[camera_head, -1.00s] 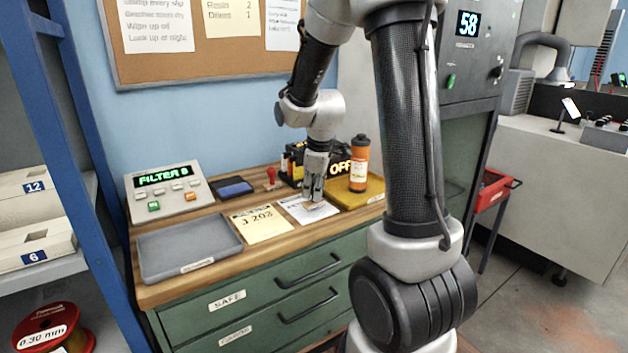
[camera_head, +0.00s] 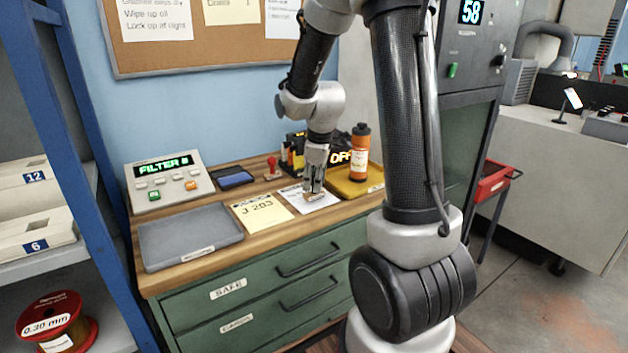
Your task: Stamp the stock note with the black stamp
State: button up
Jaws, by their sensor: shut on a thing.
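My gripper (camera_head: 314,188) points down over the white note (camera_head: 323,203) on the wooden bench top. Its fingers are shut on a small stamp (camera_head: 314,198), taken to be the black stamp; its pale brown base shows below the fingertips, and its handle is mostly hidden. The base is at or very close to the paper; I cannot tell whether it touches. A yellow note (camera_head: 263,210) reading "J 203" lies just left of the white note. The small headings on both notes are too small to read, so I cannot tell which is the stock note.
A red stamp (camera_head: 272,168) and a dark blue ink pad (camera_head: 232,178) stand behind the notes. A grey tray (camera_head: 190,240) lies at left, below the "FILTER" panel (camera_head: 168,181). An orange bottle (camera_head: 360,153) stands on a yellow tray (camera_head: 352,188) at right.

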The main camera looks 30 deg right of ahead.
jog(key=shift+f, duration=0.5)
dwell(1.2)
jog(key=shift+r, duration=3.55)
